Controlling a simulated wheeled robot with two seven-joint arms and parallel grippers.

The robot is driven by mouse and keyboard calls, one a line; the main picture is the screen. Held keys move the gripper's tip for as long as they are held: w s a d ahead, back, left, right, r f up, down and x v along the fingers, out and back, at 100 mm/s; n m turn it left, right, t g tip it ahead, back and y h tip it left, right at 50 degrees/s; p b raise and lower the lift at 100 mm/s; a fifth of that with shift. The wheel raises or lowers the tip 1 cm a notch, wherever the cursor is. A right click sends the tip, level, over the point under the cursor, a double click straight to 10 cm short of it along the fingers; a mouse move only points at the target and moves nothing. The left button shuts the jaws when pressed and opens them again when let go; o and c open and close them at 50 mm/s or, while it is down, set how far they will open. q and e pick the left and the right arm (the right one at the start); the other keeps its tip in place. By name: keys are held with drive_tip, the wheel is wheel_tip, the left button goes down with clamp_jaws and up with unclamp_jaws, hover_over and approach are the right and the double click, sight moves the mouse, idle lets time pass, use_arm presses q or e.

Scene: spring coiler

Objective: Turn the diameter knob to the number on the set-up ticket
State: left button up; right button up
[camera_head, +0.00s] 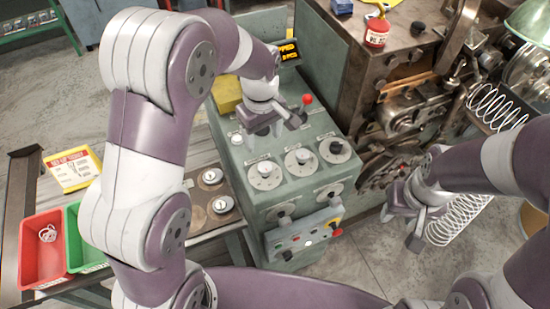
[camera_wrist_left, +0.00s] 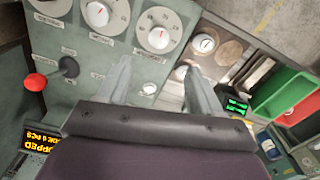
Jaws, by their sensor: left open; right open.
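The green control panel (camera_head: 300,190) carries three white-faced dials with knobs: a left dial (camera_head: 265,173), a middle dial (camera_head: 300,159) and a right dial (camera_head: 335,149). Their labels are too small to read, so I cannot tell which is the diameter knob. My left gripper (camera_head: 268,127) is open and empty above the panel, behind the dials. My right gripper (camera_head: 405,212) is open beside the coil spring.
A red-tipped lever (camera_head: 306,100) stands right of my left gripper. A small knob (camera_wrist_left: 149,88) shows between its fingers. A lit display (camera_head: 288,51) is behind. Red (camera_head: 43,252) and green (camera_head: 73,238) bins are left. A coil spring (camera_head: 460,217) hangs near my right gripper.

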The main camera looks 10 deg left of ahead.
sight(265, 167)
use_arm(q)
wheel_tip(265, 167, down, 11)
drive_tip(key=p, duration=0.3)
drive_tip(key=shift+d, duration=0.1)
drive_tip(key=shift+f, duration=0.4)
drive_tip(key=c, duration=1.1)
